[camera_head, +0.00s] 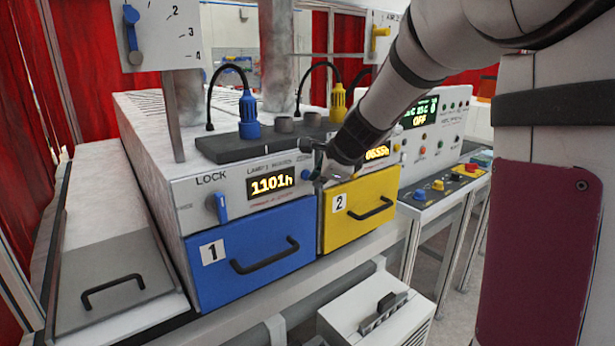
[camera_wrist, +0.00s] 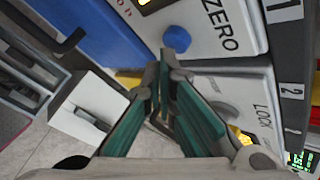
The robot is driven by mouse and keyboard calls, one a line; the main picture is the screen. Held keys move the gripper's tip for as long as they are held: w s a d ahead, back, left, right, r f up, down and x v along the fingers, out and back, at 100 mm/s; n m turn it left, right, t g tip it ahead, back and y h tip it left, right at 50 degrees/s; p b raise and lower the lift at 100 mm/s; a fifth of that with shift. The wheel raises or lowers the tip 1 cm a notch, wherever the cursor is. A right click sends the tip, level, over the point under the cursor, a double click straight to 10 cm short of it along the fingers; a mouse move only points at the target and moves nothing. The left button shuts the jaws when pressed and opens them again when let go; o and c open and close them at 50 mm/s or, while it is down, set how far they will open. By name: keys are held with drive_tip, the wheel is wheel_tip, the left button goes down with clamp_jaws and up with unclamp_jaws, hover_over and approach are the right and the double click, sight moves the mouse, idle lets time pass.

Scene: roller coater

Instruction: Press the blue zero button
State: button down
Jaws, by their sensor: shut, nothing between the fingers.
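The blue zero button (camera_wrist: 177,38) is a round knob next to the printed word ZERO on a white panel in the wrist view. In the head view a bit of it (camera_head: 305,174) shows right of the lit 1101h display (camera_head: 270,186), beside my gripper (camera_head: 318,182). My gripper (camera_wrist: 168,66) is shut and empty in the wrist view, its green-padded fingers together. The fingertips appear close to the button's lower edge; I cannot tell whether they touch it.
Below the panel are a blue drawer (camera_head: 245,262) and a yellow drawer (camera_head: 352,222) with black handles. A blue lock knob (camera_head: 217,207) sits left of the display. Blue (camera_head: 249,118) and yellow (camera_head: 338,105) connectors stand above on a dark strip.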

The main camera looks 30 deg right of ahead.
drive_tip(key=shift+w+a, duration=0.1)
drive_tip(key=shift+w, duration=0.35)
idle(0.5)
drive_tip(key=shift+s, duration=0.85)
drive_tip(key=s, duration=0.2)
drive_tip(key=s+d, duration=0.1)
drive_tip(key=s, duration=0.2)
drive_tip(key=shift+d, duration=0.15)
idle(0.3)
idle(0.6)
